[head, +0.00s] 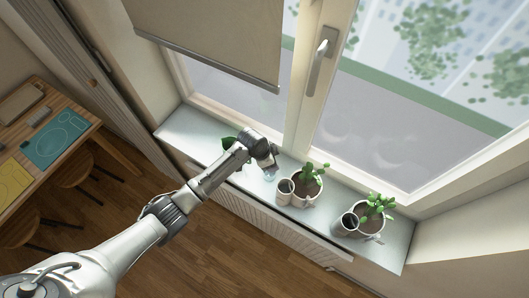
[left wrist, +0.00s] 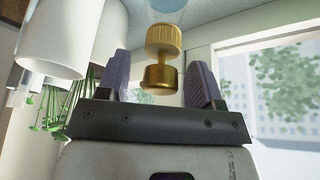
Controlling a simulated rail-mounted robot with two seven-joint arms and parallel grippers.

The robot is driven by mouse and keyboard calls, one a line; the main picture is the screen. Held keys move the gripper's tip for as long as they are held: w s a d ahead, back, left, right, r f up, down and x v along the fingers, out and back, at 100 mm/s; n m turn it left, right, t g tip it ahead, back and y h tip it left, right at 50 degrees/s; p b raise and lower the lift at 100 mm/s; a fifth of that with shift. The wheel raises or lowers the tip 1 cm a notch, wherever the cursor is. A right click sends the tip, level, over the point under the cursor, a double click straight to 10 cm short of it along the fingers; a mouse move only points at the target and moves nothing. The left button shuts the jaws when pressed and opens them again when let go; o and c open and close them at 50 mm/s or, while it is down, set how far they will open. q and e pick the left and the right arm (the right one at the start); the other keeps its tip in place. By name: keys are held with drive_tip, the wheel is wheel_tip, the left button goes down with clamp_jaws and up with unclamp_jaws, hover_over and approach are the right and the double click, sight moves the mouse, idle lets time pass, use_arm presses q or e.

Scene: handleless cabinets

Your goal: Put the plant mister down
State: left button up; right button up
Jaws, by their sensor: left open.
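The plant mister (head: 270,174) shows in the head view only as a small light-blue patch under my left gripper (head: 268,162), at the windowsill. The arm hides most of it. The left wrist view is upside down and shows its gold collar and pump head (left wrist: 162,42), with a bit of the pale blue body (left wrist: 170,8) at the top edge. My left gripper (left wrist: 160,82) is open. Its two purple fingers stand on either side of the gold head, with a visible gap on each side. My right gripper is not in view.
On the windowsill (head: 190,130), right of my gripper, stand a dark-topped white cup (head: 285,187), a potted cactus (head: 308,182), another cup (head: 347,222) and a potted succulent (head: 374,212). A leafy plant (head: 229,143) is just left of the gripper. The sill's far left is clear.

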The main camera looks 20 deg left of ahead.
use_arm(q)
drive_tip(key=v, duration=1)
drive_tip(key=shift+r, duration=0.35)
drive_tip(key=shift+s+f, duration=0.1)
drive_tip(key=shift+s, duration=0.05)
drive_tip(key=s+d+f+n+y, duration=0.1)
drive_tip(key=s+f+n, duration=0.2)
drive_tip(key=s, duration=0.8)
drive_tip(key=s+f+n+y, duration=0.1)
drive_tip(key=s+f+n, duration=0.1)
drive_tip(key=s, duration=0.9)
drive_tip(key=s+a+r+n+y, duration=0.1)
drive_tip(key=s+a+r+n, duration=0.1)
drive_tip(key=s, duration=0.7)
drive_tip(key=shift+s+a+r+n+t, duration=0.25)
drive_tip(key=shift+s+a+n+t, duration=0.15)
drive_tip(key=shift+n, duration=0.2)
drive_tip(key=shift+w, duration=0.1)
